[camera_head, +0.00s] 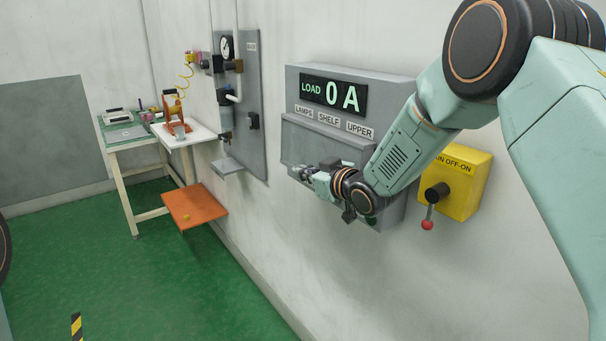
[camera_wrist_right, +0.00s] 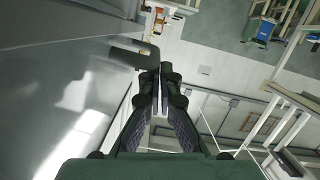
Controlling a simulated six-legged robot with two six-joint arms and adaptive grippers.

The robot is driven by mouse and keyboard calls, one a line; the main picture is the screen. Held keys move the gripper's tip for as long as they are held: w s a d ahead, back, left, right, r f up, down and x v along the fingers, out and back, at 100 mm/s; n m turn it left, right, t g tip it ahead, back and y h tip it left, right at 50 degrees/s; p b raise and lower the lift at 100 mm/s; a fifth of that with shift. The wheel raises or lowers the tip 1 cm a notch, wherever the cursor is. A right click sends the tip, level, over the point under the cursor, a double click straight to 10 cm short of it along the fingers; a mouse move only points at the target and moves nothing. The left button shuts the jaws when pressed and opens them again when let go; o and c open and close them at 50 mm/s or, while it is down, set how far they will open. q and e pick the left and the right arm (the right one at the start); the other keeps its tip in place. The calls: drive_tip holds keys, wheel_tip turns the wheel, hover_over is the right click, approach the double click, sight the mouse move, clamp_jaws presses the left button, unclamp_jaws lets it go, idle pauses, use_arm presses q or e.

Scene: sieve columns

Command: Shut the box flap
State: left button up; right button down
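The grey wall box (camera_head: 405,88) carries a display reading LOAD 0A. Its flap (camera_head: 318,143) is the grey panel under the LAMPS, SHELF and UPPER labels. It looks lowered over the box's lower front, but I cannot tell whether it is fully closed. My right gripper (camera_head: 302,173) is at the flap's lower edge and hides part of the box there. In the right wrist view the right gripper's fingers (camera_wrist_right: 160,70) are together with nothing seen between them. A dark grey handle (camera_wrist_right: 133,55) is close by their tips, on the grey panel side. My left gripper is out of view.
A yellow switch box (camera_head: 468,180) with a red-knobbed lever (camera_head: 428,222) is right of the grey box, beneath my right arm. A grey gauge panel (camera_head: 248,80) is on the wall to the left. The green floor is mostly clear.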

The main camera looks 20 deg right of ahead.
drive_tip(key=shift+w+d+f, duration=0.2)
drive_tip(key=shift+d+f, duration=0.05)
drive_tip(key=shift+f, duration=0.05)
drive_tip(key=shift+a, duration=0.1)
idle(0.3)
